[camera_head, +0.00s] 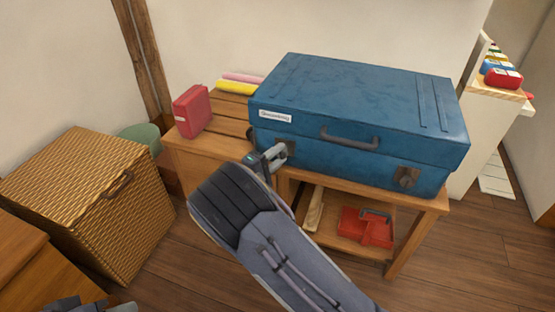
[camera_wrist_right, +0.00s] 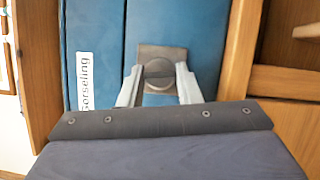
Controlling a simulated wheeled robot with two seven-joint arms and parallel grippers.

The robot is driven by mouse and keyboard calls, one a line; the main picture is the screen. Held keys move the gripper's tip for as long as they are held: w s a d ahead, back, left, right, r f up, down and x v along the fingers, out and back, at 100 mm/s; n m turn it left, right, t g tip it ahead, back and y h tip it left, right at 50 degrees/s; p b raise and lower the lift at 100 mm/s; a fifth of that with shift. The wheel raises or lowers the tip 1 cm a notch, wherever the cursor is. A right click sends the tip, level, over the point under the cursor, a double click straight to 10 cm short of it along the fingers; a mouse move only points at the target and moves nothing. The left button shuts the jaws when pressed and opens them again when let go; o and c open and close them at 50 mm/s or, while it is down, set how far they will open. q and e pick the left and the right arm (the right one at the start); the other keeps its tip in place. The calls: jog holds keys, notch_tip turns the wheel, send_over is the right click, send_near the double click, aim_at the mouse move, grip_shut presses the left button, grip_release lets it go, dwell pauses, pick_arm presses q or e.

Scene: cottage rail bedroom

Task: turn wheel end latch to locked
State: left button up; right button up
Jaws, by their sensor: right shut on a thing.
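A blue suitcase (camera_head: 350,95) lies flat on a wooden bench, with a handle (camera_head: 350,138) on its front. A grey latch with a round knob (camera_wrist_right: 159,70) is on its left front; in the head view my gripper partly covers this latch (camera_head: 291,147). My right gripper (camera_head: 274,156) is shut on the knob, one finger on each side in the wrist view (camera_wrist_right: 158,88). A second latch (camera_head: 406,178) is at the right front, untouched. A dark rounded part, perhaps a wheel, shows at the left end. Part of my left gripper (camera_head: 90,305) shows at the bottom left edge.
The wooden bench (camera_head: 190,148) carries a red box (camera_head: 192,110) and pink and yellow rolls (camera_head: 238,83) left of the suitcase. A red object (camera_head: 366,228) sits on its lower shelf. A wicker chest (camera_head: 90,200) stands at the left.

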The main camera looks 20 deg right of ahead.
jog(key=shift+m+g+y+b, duration=0.3)
jog(key=shift+m+b, duration=0.05)
jog(key=shift+m, duration=0.55)
jog(key=o, duration=1)
jog(key=shift+c, duration=0.2)
jog(key=p+v, duration=0.2)
jog(key=v, duration=0.6)
